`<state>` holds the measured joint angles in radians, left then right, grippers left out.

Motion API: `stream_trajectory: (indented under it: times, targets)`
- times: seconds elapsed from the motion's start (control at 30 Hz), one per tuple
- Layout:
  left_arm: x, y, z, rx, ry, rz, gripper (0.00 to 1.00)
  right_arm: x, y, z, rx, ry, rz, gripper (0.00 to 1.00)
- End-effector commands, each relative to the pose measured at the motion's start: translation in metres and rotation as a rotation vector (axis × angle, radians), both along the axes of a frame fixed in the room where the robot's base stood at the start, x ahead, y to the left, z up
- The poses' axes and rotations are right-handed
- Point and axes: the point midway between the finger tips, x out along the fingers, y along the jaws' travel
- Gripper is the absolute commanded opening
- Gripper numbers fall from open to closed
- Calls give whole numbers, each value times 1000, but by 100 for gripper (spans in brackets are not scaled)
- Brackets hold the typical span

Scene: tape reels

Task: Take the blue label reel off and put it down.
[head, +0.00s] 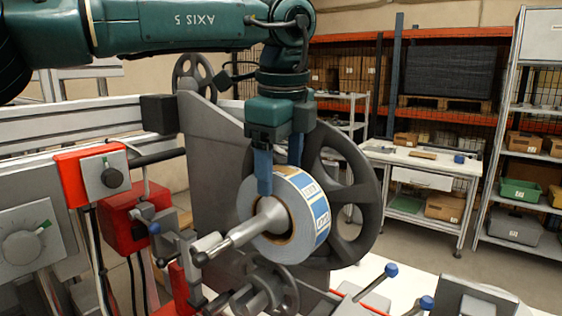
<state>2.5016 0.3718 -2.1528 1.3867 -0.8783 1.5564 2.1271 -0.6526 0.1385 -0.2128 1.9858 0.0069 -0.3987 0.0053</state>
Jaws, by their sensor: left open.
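The blue label reel (318,206) is a roll with blue and white labels around its rim and a brown core. It sits on a grey spindle (266,222) whose tapered end points toward the lower left. A large dark spoked wheel (362,215) stands behind it. My left gripper (280,172) points down at the top of the reel and is open. One blue finger is in front of the reel's near face; the other is at its far side, its tip partly hidden. I cannot tell whether either finger touches. My right gripper is out of view.
Red and grey control boxes (108,172) and a red clamp stand left of the reel. Blue-knobbed levers (391,270) rise at the lower right. A white bench (420,160) and shelves with bins (518,190) are farther back, with open floor before them.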

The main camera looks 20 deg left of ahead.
Motion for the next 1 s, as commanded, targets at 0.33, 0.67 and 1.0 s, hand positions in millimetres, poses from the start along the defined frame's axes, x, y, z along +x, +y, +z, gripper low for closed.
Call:
stream_trajectory:
  times: [0.33,0.67,1.0]
  targets:
    - [0,0,0,0,0,0,58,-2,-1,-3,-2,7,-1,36]
    - [0,0,0,0,0,0,31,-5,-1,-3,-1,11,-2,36]
    - [0,-1,1,-2,-3,0,7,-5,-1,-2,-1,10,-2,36]
